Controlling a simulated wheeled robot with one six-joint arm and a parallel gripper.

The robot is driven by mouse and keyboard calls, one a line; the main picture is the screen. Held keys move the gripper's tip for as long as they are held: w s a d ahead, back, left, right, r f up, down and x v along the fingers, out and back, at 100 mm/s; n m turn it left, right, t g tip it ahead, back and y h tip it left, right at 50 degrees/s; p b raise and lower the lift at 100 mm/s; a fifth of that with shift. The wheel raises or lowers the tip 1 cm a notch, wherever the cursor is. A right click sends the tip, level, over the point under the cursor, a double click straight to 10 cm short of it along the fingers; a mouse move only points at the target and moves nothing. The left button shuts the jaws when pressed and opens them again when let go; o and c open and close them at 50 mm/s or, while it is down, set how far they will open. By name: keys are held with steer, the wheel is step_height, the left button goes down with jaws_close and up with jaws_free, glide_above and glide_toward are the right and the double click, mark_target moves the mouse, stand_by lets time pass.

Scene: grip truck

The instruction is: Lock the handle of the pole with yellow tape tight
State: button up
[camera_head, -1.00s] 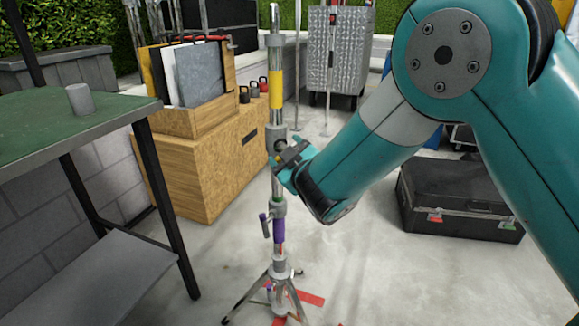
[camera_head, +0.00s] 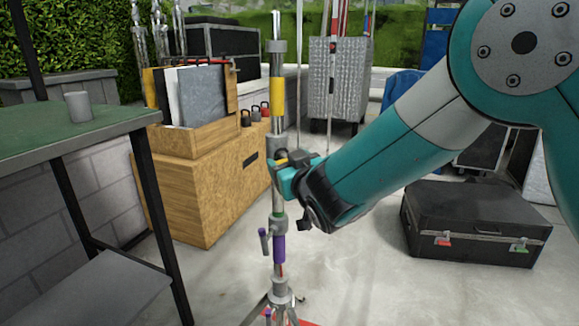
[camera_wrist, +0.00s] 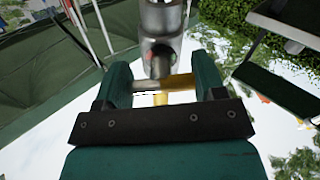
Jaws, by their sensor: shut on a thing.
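The upright pole with yellow tape (camera_head: 277,92) stands left of my arm in the head view. A grey metal collar sits below the tape. My gripper (camera_head: 283,168) is at that collar, right against the pole. In the wrist view the metal collar (camera_wrist: 162,48) is just beyond the fingers. My gripper (camera_wrist: 162,84) is shut on the handle (camera_wrist: 180,83), a short bar with a yellow part lying crosswise between the fingers. The fingers hide most of the handle in the head view, so how tight it is cannot be told.
A lower collar with its own handle (camera_head: 264,240) and purple tape (camera_head: 279,249) is on the same stand, above its tripod legs. A green-topped table (camera_head: 45,140) is at left, a wooden box (camera_head: 205,190) behind the pole, and a black case (camera_head: 470,225) at right.

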steer(key=o, duration=0.9)
steer(key=b+v, duration=0.6)
steer(key=v, duration=1.1)
steer(key=shift+s+d, duration=0.1)
steer(key=shift+s, duration=0.15)
